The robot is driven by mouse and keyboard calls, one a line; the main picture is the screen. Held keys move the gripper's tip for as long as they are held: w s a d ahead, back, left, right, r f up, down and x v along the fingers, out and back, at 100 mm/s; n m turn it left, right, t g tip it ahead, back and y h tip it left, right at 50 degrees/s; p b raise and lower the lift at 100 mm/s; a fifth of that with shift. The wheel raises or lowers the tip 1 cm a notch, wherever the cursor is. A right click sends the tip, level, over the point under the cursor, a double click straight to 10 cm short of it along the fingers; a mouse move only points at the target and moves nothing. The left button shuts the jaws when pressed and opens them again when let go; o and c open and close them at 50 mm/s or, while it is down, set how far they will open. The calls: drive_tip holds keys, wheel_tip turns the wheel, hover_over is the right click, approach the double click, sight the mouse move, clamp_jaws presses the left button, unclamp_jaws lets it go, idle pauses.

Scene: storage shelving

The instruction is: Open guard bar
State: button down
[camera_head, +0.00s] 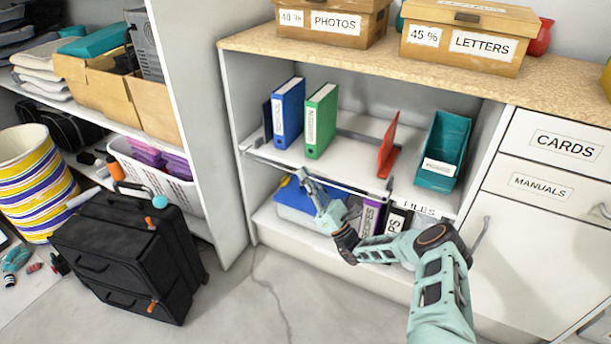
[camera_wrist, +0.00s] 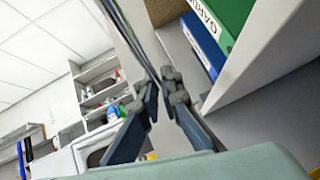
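The guard bar (camera_head: 350,185) is a thin metal rail along the front edge of the middle shelf (camera_head: 345,160). It runs from the left side panel to near the red bookend. My gripper (camera_head: 303,178) is at the left-middle part of this bar, reaching up from the lower right. In the wrist view, the fingertips of my gripper (camera_wrist: 160,82) are close together, and a narrow grey bar (camera_wrist: 135,35) runs up to and between them. They look closed on it, though the contact itself is partly hidden by the finger pads.
A blue binder (camera_head: 288,113), a green binder (camera_head: 320,121), a red bookend (camera_head: 388,145) and a teal file holder (camera_head: 441,148) stand behind the bar. Below are a blue-lidded box (camera_head: 295,207) and several binders. A black suitcase (camera_head: 125,262) stands on the floor at left.

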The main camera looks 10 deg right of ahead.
drive_tip(key=shift+f+n+g+y, duration=0.2)
drive_tip(key=shift+n+g+y, duration=0.4)
drive_tip(key=shift+n, duration=0.25)
drive_tip(key=shift+f+n+g+y, duration=0.15)
drive_tip(key=shift+n+g+y, duration=0.25)
drive_tip(key=shift+n+y, duration=0.4)
drive_tip(key=shift+f+n, duration=0.1)
drive_tip(key=shift+n, duration=0.25)
drive_tip(key=c, duration=2.1)
unclamp_jaws()
drive_tip(key=v, duration=1.2)
drive_tip(key=shift+d, duration=0.1)
